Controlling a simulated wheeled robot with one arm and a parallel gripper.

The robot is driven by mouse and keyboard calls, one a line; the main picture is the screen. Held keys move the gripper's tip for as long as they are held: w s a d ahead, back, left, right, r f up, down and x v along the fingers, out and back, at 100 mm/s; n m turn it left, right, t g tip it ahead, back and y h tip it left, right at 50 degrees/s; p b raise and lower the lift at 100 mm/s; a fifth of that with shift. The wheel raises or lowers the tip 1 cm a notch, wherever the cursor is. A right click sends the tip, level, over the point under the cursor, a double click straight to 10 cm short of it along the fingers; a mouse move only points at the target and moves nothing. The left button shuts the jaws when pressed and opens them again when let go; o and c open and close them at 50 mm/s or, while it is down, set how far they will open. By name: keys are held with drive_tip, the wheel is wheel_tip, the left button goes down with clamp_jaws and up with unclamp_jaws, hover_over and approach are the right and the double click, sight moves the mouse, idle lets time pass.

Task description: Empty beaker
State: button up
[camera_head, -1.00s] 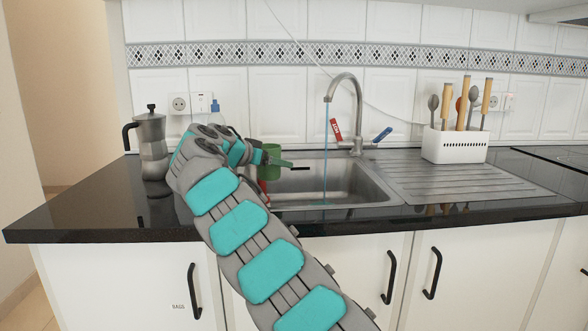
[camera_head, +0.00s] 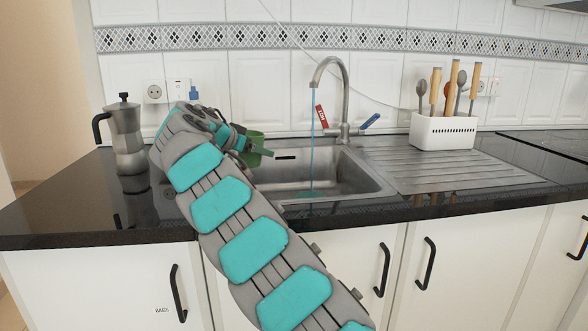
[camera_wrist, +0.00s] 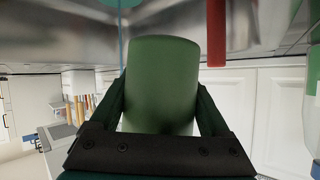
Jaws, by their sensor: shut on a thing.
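My gripper (camera_head: 258,151) is over the left side of the sink (camera_head: 352,170), shut on a green beaker (camera_head: 254,134). In the head view my wrist and fingers hide much of the beaker. In the wrist view the beaker (camera_wrist: 163,75) fills the middle, with a finger of my gripper (camera_wrist: 161,102) on each side. I cannot tell its tilt or what is inside it. A thin blue stream of water (camera_head: 312,140) falls from the tap (camera_head: 345,90) into the sink, to the right of the beaker.
A moka pot (camera_head: 126,135) stands on the dark counter (camera_head: 60,210) left of my arm. A white utensil holder (camera_head: 443,132) stands behind the drainboard (camera_head: 450,170), which is otherwise clear. A red object (camera_wrist: 216,35) is beside the beaker in the wrist view.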

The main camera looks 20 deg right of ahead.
drive_tip(key=shift+s+d+f, duration=0.1)
drive_tip(key=shift+d+f, duration=0.1)
drive_tip(key=d+f+m+y+b, duration=0.1)
drive_tip(key=y, duration=0.1)
drive_tip(key=d+f+m+y+b, duration=0.1)
drive_tip(key=y, duration=0.1)
drive_tip(key=s+f+m+t+y+b, duration=0.1)
drive_tip(key=y+b, duration=0.1)
drive_tip(key=shift+d+f+m, duration=0.25)
drive_tip(key=shift+d+m, duration=0.15)
idle(0.3)
drive_tip(key=shift+r+y, duration=0.3)
drive_tip(key=shift+y, duration=0.2)
idle(0.3)
drive_tip(key=shift+a+r+m+t+y+b, duration=0.15)
drive_tip(key=shift+r+m+t+y+b, duration=0.8)
drive_tip(key=shift+b, duration=0.7)
idle(0.6)
drive_tip(key=shift+s+d+r+m+y+b, duration=0.15)
drive_tip(key=shift+d+m+y+b, duration=0.35)
drive_tip(key=shift+y+b, duration=0.4)
drive_tip(key=shift+s+d+r+m+t+y+p, duration=0.1)
drive_tip(key=shift+d+r+m+t+y+p, duration=0.05)
drive_tip(key=shift+r+m+t+y+p, duration=0.35)
drive_tip(key=shift+s+d+r+m+t+y+p, duration=0.15)
drive_tip(key=shift+r+m+t+y+p, duration=0.2)
drive_tip(key=shift+p, duration=0.35)
idle(1.4)
